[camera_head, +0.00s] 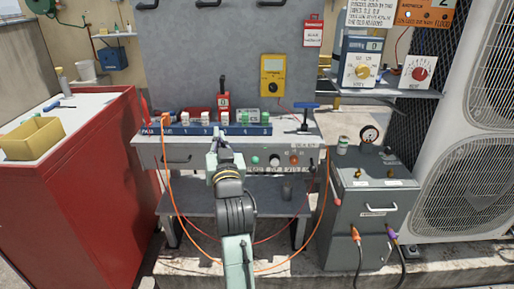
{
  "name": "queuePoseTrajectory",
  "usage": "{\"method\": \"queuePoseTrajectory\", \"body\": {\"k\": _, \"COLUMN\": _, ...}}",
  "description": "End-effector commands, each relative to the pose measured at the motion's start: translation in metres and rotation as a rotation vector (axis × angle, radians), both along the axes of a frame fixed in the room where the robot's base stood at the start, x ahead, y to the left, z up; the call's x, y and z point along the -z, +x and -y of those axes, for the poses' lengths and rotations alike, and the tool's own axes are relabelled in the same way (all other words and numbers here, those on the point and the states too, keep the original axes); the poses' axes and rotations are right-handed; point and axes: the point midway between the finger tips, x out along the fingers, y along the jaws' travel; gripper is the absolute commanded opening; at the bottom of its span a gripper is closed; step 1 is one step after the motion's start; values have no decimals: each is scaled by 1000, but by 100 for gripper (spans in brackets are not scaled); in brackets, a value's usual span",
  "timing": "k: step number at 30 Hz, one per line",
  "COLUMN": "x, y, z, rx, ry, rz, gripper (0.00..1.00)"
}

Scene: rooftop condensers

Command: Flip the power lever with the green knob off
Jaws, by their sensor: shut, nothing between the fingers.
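A blue strip (180,130) with numbered positions lies along the workbench. Small units with pale blocks stand on it. A green unit (250,116) is toward its right end, and a red unit (222,101) with a dark upright handle stands left of that. I cannot clearly make out a lever with a green knob, nor its position. A round green knob or button (255,160) is on the bench's front panel. My gripper (217,132) is shut and empty at the front of the strip, below the red unit. Whether it touches the strip is unclear; it hides a little of it.
A blue-topped T-handle (303,107) stands at the bench's right. A yellow meter (273,77) hangs on the back panel. A red cabinet (75,185) is left, a grey gauge unit (370,210) right. An orange cable (172,190) loops in front of the bench.

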Motion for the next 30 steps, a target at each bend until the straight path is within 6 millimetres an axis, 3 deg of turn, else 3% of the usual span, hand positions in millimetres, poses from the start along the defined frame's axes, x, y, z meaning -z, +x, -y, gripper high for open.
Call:
{"method": "queuePoseTrajectory", "body": {"k": 1, "x": 19, "y": 10, "z": 29, "rx": 51, "ry": -2, "rz": -67, "gripper": 0}}
{"method": "queuePoseTrajectory", "body": {"k": 3, "x": 42, "y": 17, "z": 61, "rx": 103, "ry": -2, "rz": -142, "gripper": 0}}
{"method": "queuePoseTrajectory", "body": {"k": 6, "x": 67, "y": 21, "z": 93, "rx": 156, "ry": 2, "rz": -219, "gripper": 0}}
{"method": "queuePoseTrajectory", "body": {"k": 9, "x": 82, "y": 22, "z": 110, "rx": 184, "ry": 5, "rz": -262, "gripper": 0}}
{"method": "queuePoseTrajectory", "body": {"k": 23, "x": 87, "y": 25, "z": 115, "rx": 193, "ry": 6, "rz": -277, "gripper": 0}}
{"method": "queuePoseTrajectory", "body": {"k": 30, "x": 89, "y": 58, "z": 114, "rx": 193, "ry": 7, "rz": -278, "gripper": 0}}
